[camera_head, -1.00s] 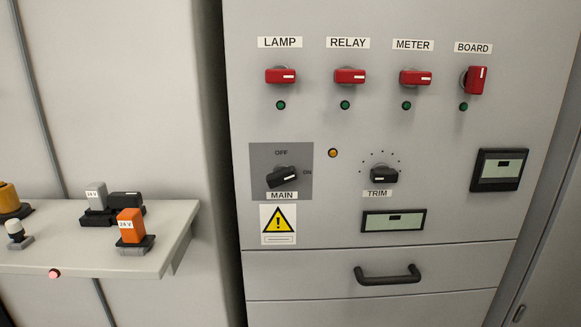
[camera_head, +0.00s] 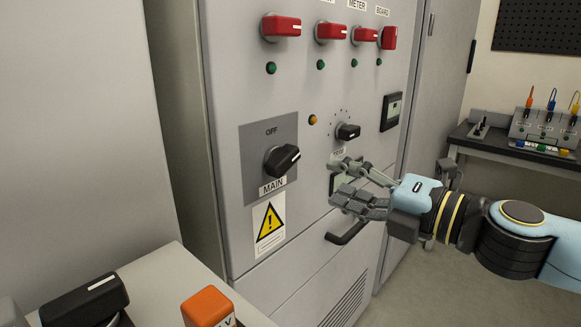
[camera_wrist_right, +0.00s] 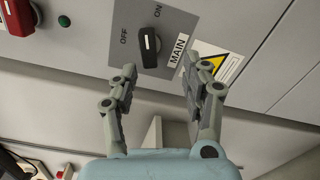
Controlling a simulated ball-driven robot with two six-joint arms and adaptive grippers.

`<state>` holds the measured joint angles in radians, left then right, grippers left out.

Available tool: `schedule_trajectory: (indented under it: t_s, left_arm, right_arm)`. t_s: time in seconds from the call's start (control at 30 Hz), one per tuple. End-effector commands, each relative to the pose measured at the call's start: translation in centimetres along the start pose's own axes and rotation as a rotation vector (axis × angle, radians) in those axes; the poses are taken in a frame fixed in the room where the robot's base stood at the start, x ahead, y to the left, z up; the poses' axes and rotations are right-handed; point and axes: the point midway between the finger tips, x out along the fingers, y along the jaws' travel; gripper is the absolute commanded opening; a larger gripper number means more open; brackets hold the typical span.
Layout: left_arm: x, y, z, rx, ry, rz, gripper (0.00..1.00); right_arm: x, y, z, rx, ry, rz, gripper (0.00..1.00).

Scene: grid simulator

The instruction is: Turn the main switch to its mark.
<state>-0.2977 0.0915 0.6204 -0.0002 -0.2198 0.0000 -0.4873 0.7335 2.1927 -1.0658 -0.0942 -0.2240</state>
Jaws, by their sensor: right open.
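The main switch (camera_head: 282,159) is a black knob on a dark grey plate (camera_head: 254,146), above a MAIN label. In the right wrist view, the knob (camera_wrist_right: 149,47) has a white line at its end towards the ON side, away from MAIN; OFF lies to its left. In the head view ON is not visible. My right gripper (camera_head: 340,183) is open and empty, to the right of and below the switch, in front of the panel. In the wrist view its fingers (camera_wrist_right: 160,74) are spread, with the knob ahead between them and not touched. My left gripper is not in view.
Several red switches (camera_head: 281,28) line the panel above. The TRIM knob (camera_head: 347,132) and a drawer handle (camera_head: 347,232) are close to my right gripper. A bench (camera_head: 520,150) stands at the right.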

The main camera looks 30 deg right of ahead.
Motion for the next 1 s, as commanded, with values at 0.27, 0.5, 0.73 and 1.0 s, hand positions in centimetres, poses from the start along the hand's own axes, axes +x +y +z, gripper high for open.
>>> schedule_trajectory:
  t_s: [0.27,0.5,0.73,1.0]
  left_arm:
    - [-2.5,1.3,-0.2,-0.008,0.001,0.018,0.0]
    - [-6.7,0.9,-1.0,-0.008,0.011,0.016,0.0]
    - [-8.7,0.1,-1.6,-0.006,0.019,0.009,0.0]
    - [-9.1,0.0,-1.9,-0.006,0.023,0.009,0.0]
  right_arm:
    - [0.8,2.2,0.1,-0.039,0.008,0.03,0.48]
    - [2.8,2.6,-0.3,-0.027,0.013,0.032,0.48]
    - [7.8,2.3,-0.5,-0.03,0.014,0.033,0.48]
    - [10.6,1.9,-0.8,-0.032,0.017,0.03,0.48]
